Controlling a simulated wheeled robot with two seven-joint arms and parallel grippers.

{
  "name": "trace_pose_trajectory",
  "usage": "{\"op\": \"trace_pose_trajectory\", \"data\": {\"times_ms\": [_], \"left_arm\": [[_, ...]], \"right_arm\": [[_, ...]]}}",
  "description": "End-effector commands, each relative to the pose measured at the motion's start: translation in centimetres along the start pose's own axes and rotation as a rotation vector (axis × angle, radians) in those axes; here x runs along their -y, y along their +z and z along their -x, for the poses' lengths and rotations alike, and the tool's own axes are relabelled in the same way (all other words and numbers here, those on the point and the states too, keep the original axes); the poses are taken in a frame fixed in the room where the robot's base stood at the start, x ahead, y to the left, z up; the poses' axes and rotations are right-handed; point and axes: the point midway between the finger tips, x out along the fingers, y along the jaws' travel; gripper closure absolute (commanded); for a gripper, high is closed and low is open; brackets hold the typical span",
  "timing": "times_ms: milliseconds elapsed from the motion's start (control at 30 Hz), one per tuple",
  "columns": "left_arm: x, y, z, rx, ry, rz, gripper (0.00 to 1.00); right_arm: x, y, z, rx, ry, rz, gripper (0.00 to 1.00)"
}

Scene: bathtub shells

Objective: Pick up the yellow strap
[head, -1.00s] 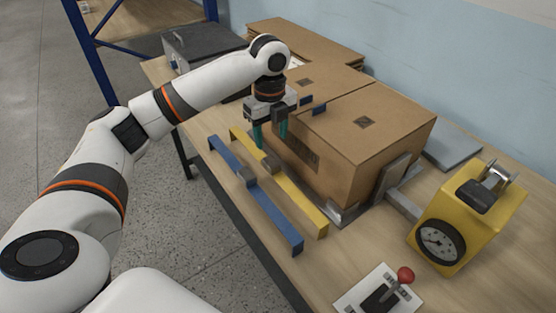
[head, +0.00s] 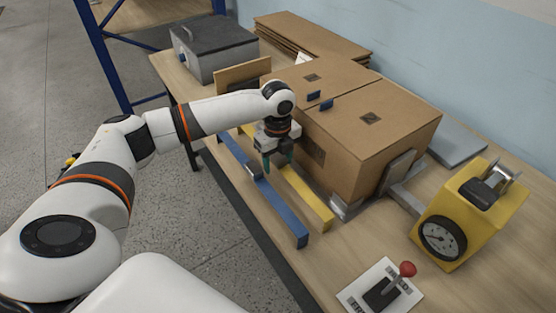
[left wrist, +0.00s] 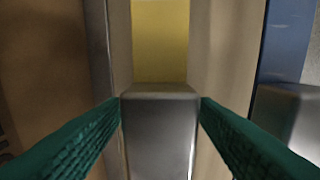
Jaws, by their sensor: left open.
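The yellow strap (head: 305,198) lies on the table along the front of the cardboard box (head: 370,140), with the blue strap (head: 275,212) parallel to it on the table-edge side. My left gripper (head: 277,162) points down over the yellow strap, and hides part of it in the head view. In the left wrist view the open green fingers (left wrist: 160,115) stand on either side of a grey metal block (left wrist: 160,130) on the strap, and the yellow strap (left wrist: 160,40) runs on beyond it. Contact cannot be told. My right gripper is not in view.
The box stands close behind the gripper. A yellow gauge housing (head: 470,215) and a red-knobbed lever (head: 385,290) are at the right. A grey case (head: 215,48) and flat cardboard (head: 310,38) lie at the back. Bare table lies between the straps and the lever.

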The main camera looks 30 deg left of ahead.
Motion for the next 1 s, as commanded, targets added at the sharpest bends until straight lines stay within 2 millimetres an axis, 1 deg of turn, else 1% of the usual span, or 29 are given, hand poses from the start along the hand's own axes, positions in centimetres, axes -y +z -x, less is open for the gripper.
{"op": "trace_pose_trajectory", "data": {"times_ms": [67, 300, 367, 567, 667, 767, 1000], "left_arm": [[0.0, 0.0, 0.0, 0.0, 0.0, 0.0, 0.47], [0.0, 0.0, 0.1, 0.0, 0.0, 0.0, 0.86], [0.0, 0.0, 0.1, 0.0, 0.0, 0.0, 0.96], [0.0, 0.0, 0.1, 0.0, 0.001, 0.0, 0.96], [-0.1, 0.0, 0.7, 0.0, 0.002, 0.0, 0.96], [-0.1, -0.1, 2.2, -0.001, 0.005, 0.001, 0.96], [-0.1, -0.1, 7.1, -0.001, 0.006, 0.001, 0.96]], "right_arm": [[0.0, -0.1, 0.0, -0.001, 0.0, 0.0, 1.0], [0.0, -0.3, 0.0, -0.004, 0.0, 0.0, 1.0], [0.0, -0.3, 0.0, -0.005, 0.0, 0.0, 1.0], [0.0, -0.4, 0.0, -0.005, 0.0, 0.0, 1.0], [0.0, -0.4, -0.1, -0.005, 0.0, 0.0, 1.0], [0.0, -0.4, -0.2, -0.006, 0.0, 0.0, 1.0], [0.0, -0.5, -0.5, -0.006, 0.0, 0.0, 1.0]]}}
